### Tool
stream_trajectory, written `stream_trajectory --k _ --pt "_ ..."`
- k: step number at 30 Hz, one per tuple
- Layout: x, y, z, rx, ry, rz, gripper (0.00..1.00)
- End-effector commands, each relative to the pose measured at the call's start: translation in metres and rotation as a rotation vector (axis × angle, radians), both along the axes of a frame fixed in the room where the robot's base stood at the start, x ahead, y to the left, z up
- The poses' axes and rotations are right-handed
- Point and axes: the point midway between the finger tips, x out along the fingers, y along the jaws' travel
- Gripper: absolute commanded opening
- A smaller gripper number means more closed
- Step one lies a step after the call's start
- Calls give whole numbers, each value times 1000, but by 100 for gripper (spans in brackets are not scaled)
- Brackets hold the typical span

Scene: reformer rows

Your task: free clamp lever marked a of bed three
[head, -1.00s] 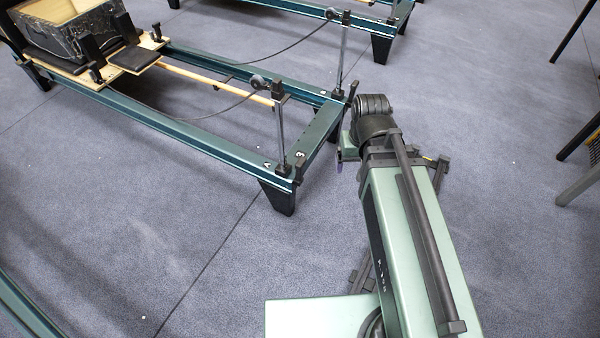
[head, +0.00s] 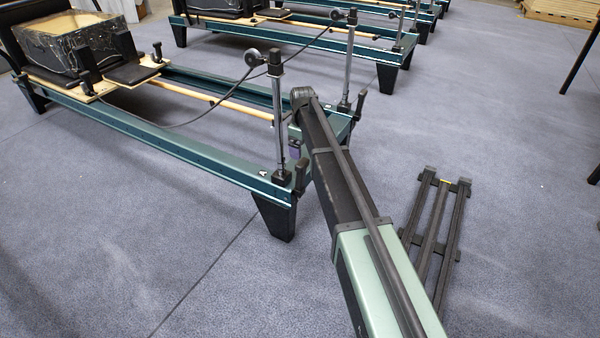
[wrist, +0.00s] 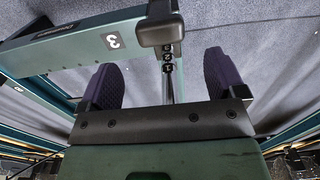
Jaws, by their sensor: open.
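The teal reformer bed marked 3 has its end frame (head: 325,150) in front of my arm. A black lever (head: 300,175) stands at its near corner, close to a white label A beside the near post (head: 280,120). In the wrist view a black block-like handle (wrist: 161,27) is beside the end rail (wrist: 85,45) with the label 3. My gripper (wrist: 165,80) is open, its two purple-padded fingers apart, with the handle just beyond the fingertips and nothing held. In the head view my gripper (head: 294,149) is partly hidden by my arm, near the near lever.
A second black lever (head: 359,104) stands at the far corner by another post (head: 347,60). More beds (head: 300,40) stand behind.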

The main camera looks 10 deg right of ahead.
Motion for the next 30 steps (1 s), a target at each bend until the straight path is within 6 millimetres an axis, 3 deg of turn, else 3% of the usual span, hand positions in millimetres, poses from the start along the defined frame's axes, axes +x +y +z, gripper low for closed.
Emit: stream_trajectory --k 1,6,12,23,30 --pt "0 0 -16 0 0 0 89" --pt "0 0 -57 0 0 -1 89" --pt "0 0 -96 0 0 -2 89" --pt "0 0 -98 0 0 -2 88" --pt "0 0 -98 0 0 -2 51"
